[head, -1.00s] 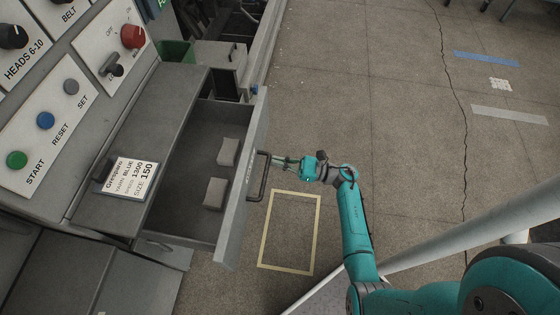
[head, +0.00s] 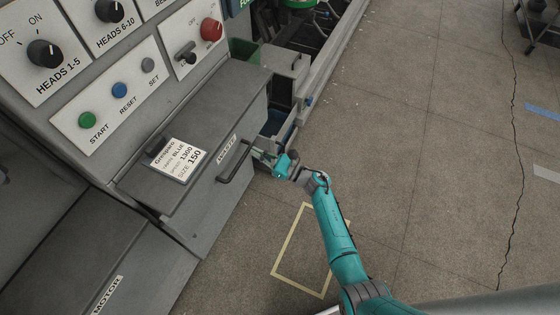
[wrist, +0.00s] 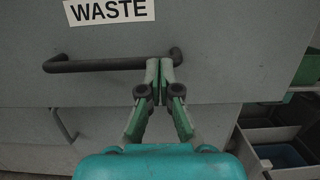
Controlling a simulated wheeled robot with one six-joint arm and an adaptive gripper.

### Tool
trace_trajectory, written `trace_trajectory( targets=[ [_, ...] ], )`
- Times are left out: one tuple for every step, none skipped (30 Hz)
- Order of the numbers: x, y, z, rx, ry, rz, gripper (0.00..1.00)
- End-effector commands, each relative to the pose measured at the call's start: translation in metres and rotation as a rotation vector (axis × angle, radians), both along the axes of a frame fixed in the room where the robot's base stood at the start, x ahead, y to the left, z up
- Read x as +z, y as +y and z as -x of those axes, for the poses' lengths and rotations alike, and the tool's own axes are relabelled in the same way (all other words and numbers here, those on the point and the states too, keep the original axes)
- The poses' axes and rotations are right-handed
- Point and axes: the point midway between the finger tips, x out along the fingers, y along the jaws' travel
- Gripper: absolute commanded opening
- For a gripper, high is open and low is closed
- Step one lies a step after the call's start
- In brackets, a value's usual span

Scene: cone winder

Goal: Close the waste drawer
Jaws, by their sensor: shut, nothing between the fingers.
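The waste drawer (head: 222,172) shows only its grey front, with a WASTE label and a dark bar handle (head: 234,165). Its inside is hidden under the cabinet top, and the front looks about flush with the cabinet. In the wrist view, the drawer front (wrist: 220,75) fills most of the picture and the handle (wrist: 100,66) runs across it. My gripper (head: 259,154) is at the right end of the handle. In the wrist view, its green fingertips (wrist: 160,66) are shut together with nothing between them, overlapping the handle's right end. I cannot tell whether they touch it.
A control panel (head: 110,98) with knobs and buttons rises behind the cabinet. A card (head: 179,160) lies on the cabinet top (head: 225,100). Open bins (head: 285,85) stand beyond the drawer. A yellow taped rectangle (head: 283,245) marks clear floor on the right.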

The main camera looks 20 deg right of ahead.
Motion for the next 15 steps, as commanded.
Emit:
trace_trajectory(
  targets=[
    [0.001,0.012,-0.011,0.004,-0.001,-0.001,0.0],
    [0.001,0.018,-0.016,0.004,-0.001,-0.001,0.0],
    [0.001,0.024,-0.024,0.005,0.0,0.0,0.0],
    [0.001,0.03,-0.029,0.004,0.0,0.0,0.0],
    [0.001,0.035,-0.033,0.004,0.0,0.0,0.0],
    [0.001,0.041,-0.04,0.004,-0.001,-0.001,0.0],
    [0.001,0.045,-0.044,0.004,0.001,-0.001,0.0],
    [0.001,0.049,-0.049,0.003,0.0,0.0,0.0],
    [0.001,0.054,-0.054,0.002,0.001,-0.001,0.0],
    [0.001,0.058,-0.057,0.003,0.0,0.0,0.0],
    [0.001,0.062,-0.061,0.003,0.0,0.0,0.0],
    [0.001,0.065,-0.065,0.002,0.0,0.0,0.0],
    [0.0,0.068,-0.068,0.001,0.001,-0.001,0.0],
    [0.001,0.07,-0.07,0.001,0.001,-0.001,0.0],
    [0.0,0.074,-0.073,0.001,0.0,0.0,0.0]
  ],
)
